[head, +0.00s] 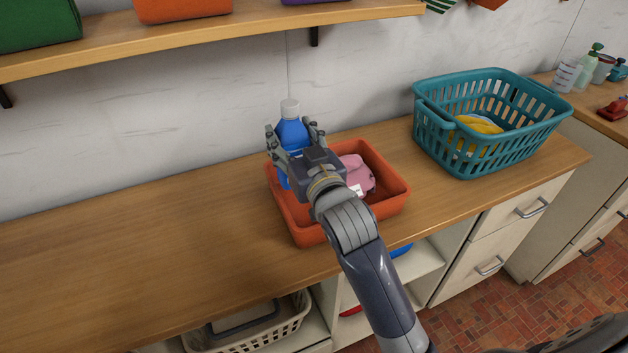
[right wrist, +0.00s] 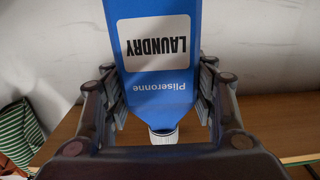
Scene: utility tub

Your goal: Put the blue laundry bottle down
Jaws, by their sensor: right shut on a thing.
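The blue laundry bottle (head: 291,133) with a white cap is upright above or in the orange tub (head: 309,233) on the wooden counter. My gripper and arm hide its lower part, so I cannot tell whether it touches the tub floor. My right gripper (head: 294,140) is shut on the bottle, with fingers on both sides. In the right wrist view, the bottle (right wrist: 155,75) appears upside down with its "LAUNDRY" label between the fingers (right wrist: 161,88). My left gripper is not in view.
A pink item (head: 357,174) lies in the tub's right part. A teal basket (head: 433,118) holding yellow cloth stands to the right. The counter (head: 130,255) left of the tub is clear. A wooden shelf (head: 200,38) hangs above. A cream basket (head: 260,330) sits below the counter.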

